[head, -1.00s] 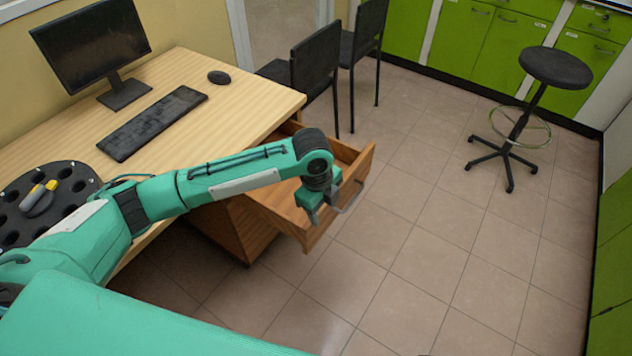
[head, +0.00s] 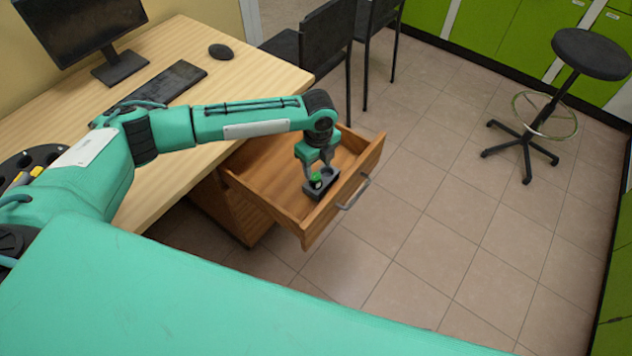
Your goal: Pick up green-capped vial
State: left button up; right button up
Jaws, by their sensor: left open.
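The green-capped vial (head: 316,181) stands in a small dark holder (head: 322,189) inside the open wooden drawer, near its front. Only its green cap and a little of its top show. My left gripper (head: 322,174) points down over the holder inside the drawer. It is open, with its fingers around or just beside the vial's cap; I cannot tell whether they touch it. My right gripper is not in view.
The drawer (head: 262,163) is pulled out from under the desk (head: 170,171), with its walls close around my left gripper. A monitor, keyboard (head: 168,84) and mouse (head: 221,51) are on the desk. Chairs stand behind the drawer.

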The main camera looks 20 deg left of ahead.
aim_at(315, 176)
pick_arm(q)
jog(key=f, duration=0.5)
jog(key=shift+s+a+f, duration=0.15)
jog(key=shift+s+a, duration=0.05)
jog(key=shift+s, duration=0.05)
jog(key=c, duration=1.1)
jog(key=shift+o, duration=0.2)
